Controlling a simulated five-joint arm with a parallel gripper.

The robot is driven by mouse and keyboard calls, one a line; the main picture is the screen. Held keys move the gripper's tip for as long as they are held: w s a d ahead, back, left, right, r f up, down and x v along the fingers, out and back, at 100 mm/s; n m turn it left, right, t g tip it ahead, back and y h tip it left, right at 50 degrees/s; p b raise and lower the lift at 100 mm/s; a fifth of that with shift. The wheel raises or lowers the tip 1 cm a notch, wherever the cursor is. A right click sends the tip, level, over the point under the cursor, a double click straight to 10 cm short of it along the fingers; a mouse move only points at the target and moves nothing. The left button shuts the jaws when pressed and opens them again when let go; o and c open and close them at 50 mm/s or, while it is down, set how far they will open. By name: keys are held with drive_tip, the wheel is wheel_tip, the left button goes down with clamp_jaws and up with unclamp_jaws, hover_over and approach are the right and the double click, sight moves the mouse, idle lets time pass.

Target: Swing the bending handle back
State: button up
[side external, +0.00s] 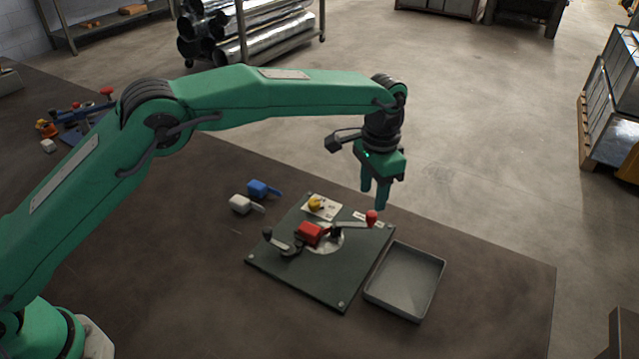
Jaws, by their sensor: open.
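A dark square plate (290,280) on the table carries a bending fixture with a red block (310,233) over a pale round disc (330,243). A lever with a red knob (371,217) reaches out to the right of the block. A second, shorter lever with a black knob (267,233) lies on the left side. I cannot tell for certain which of the two is the bending handle. My gripper (373,200) points down above the red knob, apart from the fixture as far as I can tell. Its two fingers are spread and empty.
A grey tray (405,281) lies right of the plate. A yellow knob (316,203) sits on a pale pad at the plate's back. Blue (260,189) and white (240,204) handled pieces lie to the left. The table (190,290) front is clear.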

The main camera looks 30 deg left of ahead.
sight(371, 214)
drive_tip(key=shift+s+f, duration=0.1)
drive_tip(key=shift+f, duration=2.5)
drive_tip(key=shift+c, duration=0.4)
clamp_jaws()
